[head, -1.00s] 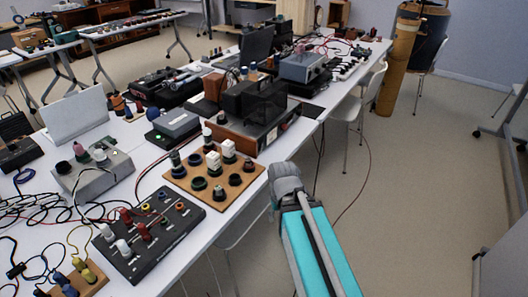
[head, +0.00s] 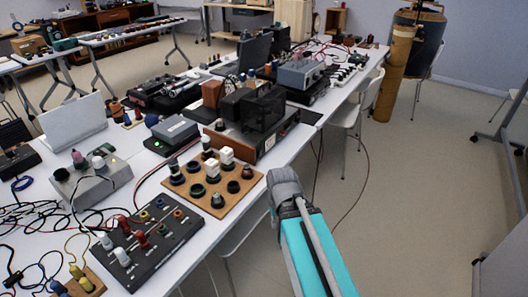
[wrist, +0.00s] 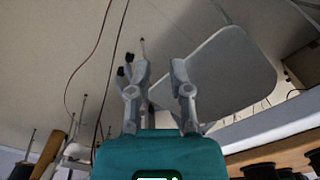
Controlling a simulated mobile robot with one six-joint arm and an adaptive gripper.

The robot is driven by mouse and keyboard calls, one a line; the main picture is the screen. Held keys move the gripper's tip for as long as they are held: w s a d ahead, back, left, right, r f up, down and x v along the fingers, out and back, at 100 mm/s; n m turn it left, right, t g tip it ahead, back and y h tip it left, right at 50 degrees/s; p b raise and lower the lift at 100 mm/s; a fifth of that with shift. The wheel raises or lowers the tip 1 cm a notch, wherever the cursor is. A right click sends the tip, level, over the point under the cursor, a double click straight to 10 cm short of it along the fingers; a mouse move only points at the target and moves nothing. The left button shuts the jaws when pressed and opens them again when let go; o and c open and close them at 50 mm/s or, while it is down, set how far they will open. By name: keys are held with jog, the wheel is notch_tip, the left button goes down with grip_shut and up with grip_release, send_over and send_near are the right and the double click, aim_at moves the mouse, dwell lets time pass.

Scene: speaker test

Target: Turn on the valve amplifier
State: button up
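The likely valve amplifier is a low wooden-fronted unit with dark boxes on top (head: 272,143), standing near the table's right edge in the head view. Its switch is too small to make out. My gripper (wrist: 159,72) is open and empty in the wrist view, with its two grey fingers apart over the floor and a pale chair seat. In the head view my arm lies right of the table edge, below and right of the amplifier; the gripper itself does not show clearly there. The amplifier cannot be made out in the wrist view.
A wooden board with black and white knobs (head: 217,207) sits in front of the amplifier. A black mixer-like panel (head: 158,256) is nearer. A grey box with a green light (head: 173,131) is left of the amplifier. A white chair (head: 345,112) stands beside the table. Floor to the right is open.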

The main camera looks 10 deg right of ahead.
aim_at(260, 153)
jog(key=shift+w+r+m, duration=0.25)
jog(key=shift+r+m, duration=0.05)
grip_shut()
jog(key=w+d+r+m+t+y+p, duration=0.1)
jog(key=w+d+r+m+p, duration=0.2)
jog(key=w+r+m+p, duration=0.6)
jog(key=w+d+r+m+t+y+p, duration=0.2)
jog(key=w+r+m+p, duration=0.7)
jog(key=m, duration=0.8)
jog(key=shift+w+d+r, duration=0.3)
jog(key=shift+d+r, duration=0.15)
jog(key=shift+d, duration=0.25)
jog(key=shift+f, duration=0.1)
jog(key=b+x, duration=0.9)
jog(key=x, duration=0.1)
jog(key=shift+f+b, duration=0.1)
jog(key=shift+b, duration=0.25)
jog(key=shift+w+a+r+p, duration=0.4)
jog(key=shift+w+a, duration=0.4)
jog(key=shift+w, duration=0.05)
jog(key=shift+w+a+r, duration=0.1)
jog(key=shift+w+a, duration=0.5)
